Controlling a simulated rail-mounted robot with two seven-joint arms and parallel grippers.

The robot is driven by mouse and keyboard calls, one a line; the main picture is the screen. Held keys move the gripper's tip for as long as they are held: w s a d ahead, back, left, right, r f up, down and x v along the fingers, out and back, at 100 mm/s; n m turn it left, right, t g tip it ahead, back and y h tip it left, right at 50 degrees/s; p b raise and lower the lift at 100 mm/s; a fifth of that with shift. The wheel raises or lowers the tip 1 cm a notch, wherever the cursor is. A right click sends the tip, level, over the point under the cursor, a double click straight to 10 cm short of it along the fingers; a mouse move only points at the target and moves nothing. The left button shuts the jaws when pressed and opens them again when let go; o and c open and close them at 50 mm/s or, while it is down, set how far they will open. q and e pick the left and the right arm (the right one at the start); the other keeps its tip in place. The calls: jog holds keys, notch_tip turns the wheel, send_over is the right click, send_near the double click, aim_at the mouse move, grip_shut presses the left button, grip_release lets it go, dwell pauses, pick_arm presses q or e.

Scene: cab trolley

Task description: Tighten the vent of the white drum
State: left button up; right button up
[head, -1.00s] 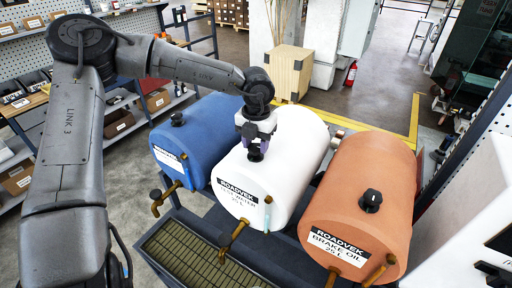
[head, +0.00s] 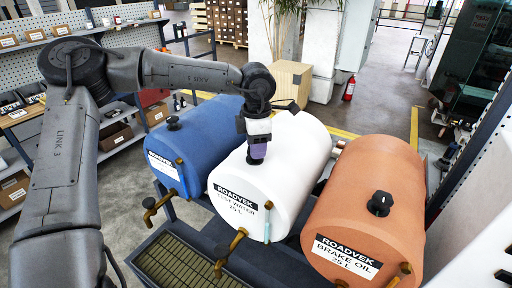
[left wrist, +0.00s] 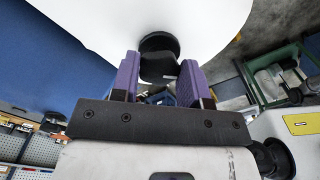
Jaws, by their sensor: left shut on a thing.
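The white drum (head: 285,178), labelled ROADVEK TEST WATER 25 L, lies on its side between two other drums. My left gripper (head: 257,152) points down at the top of the white drum, near its labelled end. In the left wrist view its two purple fingers (left wrist: 160,72) stand on either side of the drum's black vent knob (left wrist: 159,52) and are shut on it. In the head view the fingers hide the vent. The white drum also fills the top of the left wrist view (left wrist: 90,22). My right gripper is not in view.
A blue drum (head: 205,130) lies on the left and an orange BRAKE OIL drum (head: 365,190) on the right, each with a black vent on top. Brass taps (head: 228,250) stick out in front, above a grated drip tray (head: 175,262). Shelves stand at the back left.

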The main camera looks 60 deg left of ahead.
pick_arm(q)
jog(key=m, duration=0.5)
jog(key=shift+d, duration=0.1)
jog(key=shift+s+m, duration=0.1)
jog(key=shift+m, duration=1.8)
jog(key=o, duration=0.9)
jog(key=shift+r+b, duration=0.4)
jog(key=shift+r, duration=6.55)
